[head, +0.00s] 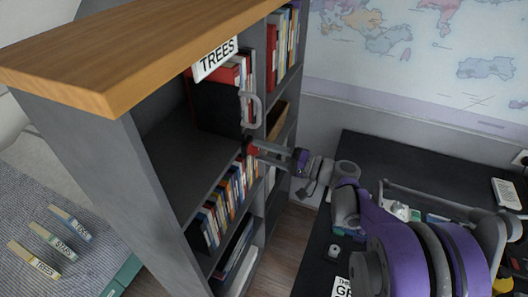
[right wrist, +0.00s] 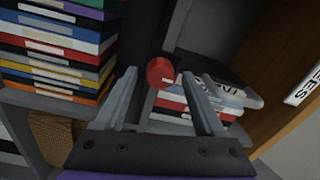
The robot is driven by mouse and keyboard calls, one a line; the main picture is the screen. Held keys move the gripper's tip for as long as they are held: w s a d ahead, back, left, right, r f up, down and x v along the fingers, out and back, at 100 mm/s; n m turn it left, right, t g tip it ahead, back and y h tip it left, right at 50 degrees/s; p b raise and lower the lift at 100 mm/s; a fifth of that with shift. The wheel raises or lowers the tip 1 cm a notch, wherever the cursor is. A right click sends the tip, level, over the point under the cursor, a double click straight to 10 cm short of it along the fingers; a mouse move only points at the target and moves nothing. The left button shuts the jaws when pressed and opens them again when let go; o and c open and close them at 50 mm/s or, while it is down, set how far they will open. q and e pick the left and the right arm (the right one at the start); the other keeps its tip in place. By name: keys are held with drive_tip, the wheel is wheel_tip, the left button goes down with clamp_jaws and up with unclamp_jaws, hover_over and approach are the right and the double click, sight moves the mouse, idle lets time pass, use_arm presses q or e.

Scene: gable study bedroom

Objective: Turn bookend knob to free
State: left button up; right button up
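A small red knob (head: 252,149) sits at the front of the tall grey bookcase, below a grey D-shaped handle (head: 246,110). In the right wrist view the round red knob (right wrist: 160,72) shows between the fingertips, and the grey handle (right wrist: 236,91) shows to its right. My right gripper (head: 258,150) reaches in from the right to the knob. Its fingers (right wrist: 159,76) are apart, one on each side of the knob in the picture. I cannot tell whether either finger touches it. The knob's marking and turn angle cannot be made out. My left gripper is not in view.
Rows of books (head: 228,200) fill shelves around the knob. A dark desk (head: 390,160) lies under my right arm. Three labelled books (head: 48,247) lie at lower left on a grey surface.

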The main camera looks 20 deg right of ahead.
drive_tip(key=v, duration=1)
drive_tip(key=shift+s+d+b, duration=0.25)
drive_tip(key=shift+s+b, duration=0.1)
drive_tip(key=shift+b, duration=0.1)
drive_tip(key=s+a+f+n+g+h+p, duration=0.1)
drive_tip(key=s+a+f+g+h, duration=0.15)
drive_tip(key=a, duration=0.45)
drive_tip(key=s+a+f+n+g+h+p, duration=0.15)
drive_tip(key=a+f+g, duration=0.25)
drive_tip(key=a, duration=0.4)
drive_tip(key=s+f+n+g+h+p, duration=0.1)
drive_tip(key=s+f+n+h+p, duration=0.1)
drive_tip(key=s+h, duration=0.6)
drive_tip(key=s+f+n, duration=0.1)
drive_tip(key=s+n, duration=0.1)
drive_tip(key=s, duration=0.1)
drive_tip(key=shift+s+d+f+n+g, duration=0.3)
drive_tip(key=shift+d+f+n+g, duration=0.05)
drive_tip(key=shift+f, duration=0.05)
